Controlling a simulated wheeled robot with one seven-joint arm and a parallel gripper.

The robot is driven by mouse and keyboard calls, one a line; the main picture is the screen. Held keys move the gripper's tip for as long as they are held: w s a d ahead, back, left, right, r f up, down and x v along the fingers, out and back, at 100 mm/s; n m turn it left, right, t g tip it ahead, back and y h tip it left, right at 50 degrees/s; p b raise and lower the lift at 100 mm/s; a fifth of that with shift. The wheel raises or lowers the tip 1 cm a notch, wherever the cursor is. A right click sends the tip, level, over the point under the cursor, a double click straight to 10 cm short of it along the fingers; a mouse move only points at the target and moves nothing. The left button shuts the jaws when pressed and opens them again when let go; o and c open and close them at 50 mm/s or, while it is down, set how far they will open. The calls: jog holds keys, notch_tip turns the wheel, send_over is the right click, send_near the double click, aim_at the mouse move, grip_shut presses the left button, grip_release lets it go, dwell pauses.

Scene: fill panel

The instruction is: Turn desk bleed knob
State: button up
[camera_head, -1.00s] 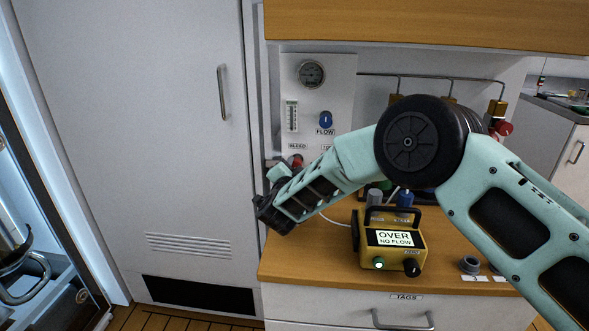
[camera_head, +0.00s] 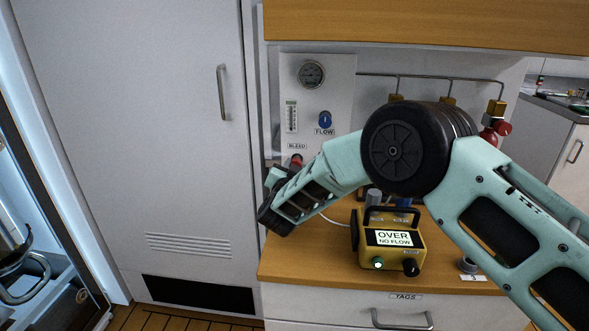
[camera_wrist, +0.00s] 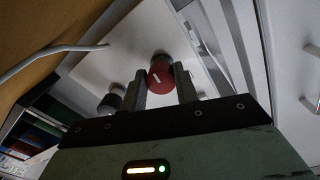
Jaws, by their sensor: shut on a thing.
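The red bleed knob (camera_wrist: 160,75) with a white pointer line sits between the two fingers of my gripper (camera_wrist: 160,85) in the wrist view. My gripper is shut on it. In the head view the red knob (camera_head: 297,159) shows just above my wrist, under the BLEED label (camera_head: 297,146) on the white panel (camera_head: 340,80). My arm hides the lower right of the panel.
A blue FLOW knob (camera_head: 325,120) and a round gauge (camera_head: 311,74) are on the panel. A yellow meter (camera_head: 390,241) reading "OVER NO FLOW" stands on the wooden desk (camera_head: 300,262). A tall white cabinet door (camera_head: 140,130) is at left.

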jog(key=shift+s+f, duration=0.1)
jog(key=o, duration=1)
